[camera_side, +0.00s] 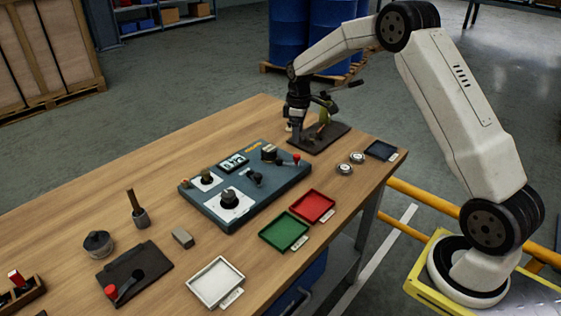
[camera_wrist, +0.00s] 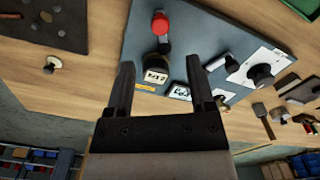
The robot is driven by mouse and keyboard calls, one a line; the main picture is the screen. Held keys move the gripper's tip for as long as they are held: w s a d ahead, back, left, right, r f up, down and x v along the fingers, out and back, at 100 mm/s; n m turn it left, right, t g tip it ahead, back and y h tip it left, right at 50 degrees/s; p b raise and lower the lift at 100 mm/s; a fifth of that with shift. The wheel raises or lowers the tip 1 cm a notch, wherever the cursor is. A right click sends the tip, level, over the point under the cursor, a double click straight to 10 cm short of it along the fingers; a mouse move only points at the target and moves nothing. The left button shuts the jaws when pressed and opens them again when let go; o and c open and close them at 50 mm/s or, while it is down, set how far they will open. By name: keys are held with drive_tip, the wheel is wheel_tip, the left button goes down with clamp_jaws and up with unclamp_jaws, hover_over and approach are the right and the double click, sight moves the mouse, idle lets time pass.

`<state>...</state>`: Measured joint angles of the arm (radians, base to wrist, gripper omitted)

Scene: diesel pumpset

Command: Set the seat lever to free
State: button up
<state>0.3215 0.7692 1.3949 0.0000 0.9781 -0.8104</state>
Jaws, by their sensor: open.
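My gripper (camera_wrist: 160,78) is open and empty, its two fingers apart over the far edge of the blue-grey control panel (camera_wrist: 125,60). In the side view my gripper (camera_side: 297,118) hangs behind the panel, beside a dark plate (camera_side: 332,138) bearing a green-handled fixture. The panel has a red-knobbed lever (camera_side: 296,159) at its right end; the red knob (camera_wrist: 160,22) shows beyond my fingers in the wrist view. A dark block with a white label (camera_wrist: 155,76) lies between the fingers. I cannot read which is the seat lever.
Red (camera_side: 312,206), green (camera_side: 284,232) and white (camera_side: 215,284) trays line the front edge. A dark tray (camera_side: 381,150) and two round discs (camera_side: 350,163) sit at right. A brush-like tool (camera_side: 137,210) stands at left. The wooden table is clear at back left.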

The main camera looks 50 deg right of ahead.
sight(297, 155)
drive_tip(key=shift+f, duration=0.15)
drive_tip(key=shift+f, duration=3.8)
clamp_jaws()
